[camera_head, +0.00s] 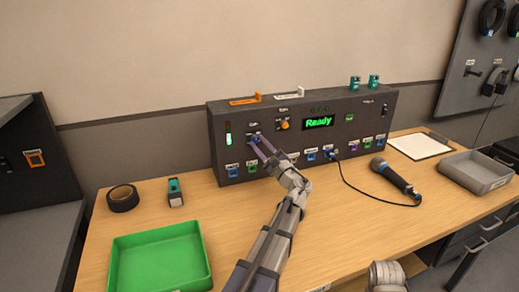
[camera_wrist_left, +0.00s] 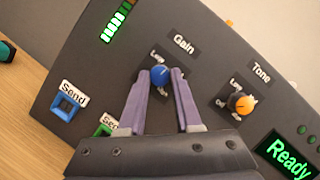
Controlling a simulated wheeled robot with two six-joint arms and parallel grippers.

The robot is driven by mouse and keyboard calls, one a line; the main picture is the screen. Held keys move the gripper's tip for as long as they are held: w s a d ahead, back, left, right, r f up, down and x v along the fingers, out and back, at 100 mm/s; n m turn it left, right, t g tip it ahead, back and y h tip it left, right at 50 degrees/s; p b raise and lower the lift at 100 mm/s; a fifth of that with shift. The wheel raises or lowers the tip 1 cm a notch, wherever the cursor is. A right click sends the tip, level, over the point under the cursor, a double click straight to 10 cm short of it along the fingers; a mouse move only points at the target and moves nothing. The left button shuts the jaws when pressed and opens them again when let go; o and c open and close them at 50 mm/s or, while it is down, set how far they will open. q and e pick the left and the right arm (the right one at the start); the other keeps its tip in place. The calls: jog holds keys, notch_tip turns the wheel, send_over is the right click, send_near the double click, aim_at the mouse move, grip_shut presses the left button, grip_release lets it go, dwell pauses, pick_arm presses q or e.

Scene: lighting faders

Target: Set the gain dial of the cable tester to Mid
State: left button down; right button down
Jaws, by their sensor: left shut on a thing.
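The cable tester (camera_head: 213,135) is a dark box at the back of the table, its green display reading "Ready". Its blue gain dial (camera_wrist_left: 160,74) sits under the Gain label in the left wrist view. My left gripper (camera_head: 258,141) reaches the panel from the front, with its two purple fingers on either side of the dial, shut on it. A "Low" label shows at the dial's upper left; the other position labels are partly hidden by the fingers. I cannot tell clearly which way the pointer faces.
The orange Tone dial (camera_wrist_left: 244,104) is just right of the gain dial. Several coloured sockets line the panel's bottom. A microphone (camera_head: 395,177) with a cable lies to the right, near a grey tray (camera_head: 478,186). A green tray (camera_head: 118,243) is at front left.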

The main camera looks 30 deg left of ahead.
pick_arm(q)
jog(key=m+t, duration=0.1)
jog(key=m, duration=0.1)
jog(key=m+t+b, duration=0.1)
jog(key=m, duration=0.2)
jog(key=shift+s+a+f, duration=0.15)
jog(key=shift+a+m+t+h+b, duration=0.1)
jog(key=shift+m+t+h+b, duration=0.25)
jog(key=shift+m+t, duration=0.95)
jog(key=shift+m+t+h+b, duration=0.15)
jog(key=shift+m+t+h, duration=0.4)
jog(key=shift+m, duration=1.75)
jog(key=c, duration=0.6)
grip_release()
jog(key=shift+s, duration=0.1)
jog(key=b+v, duration=0.3)
jog(key=v, duration=0.4)
jog(key=shift+s+d, duration=0.25)
jog(key=shift+d, duration=0.05)
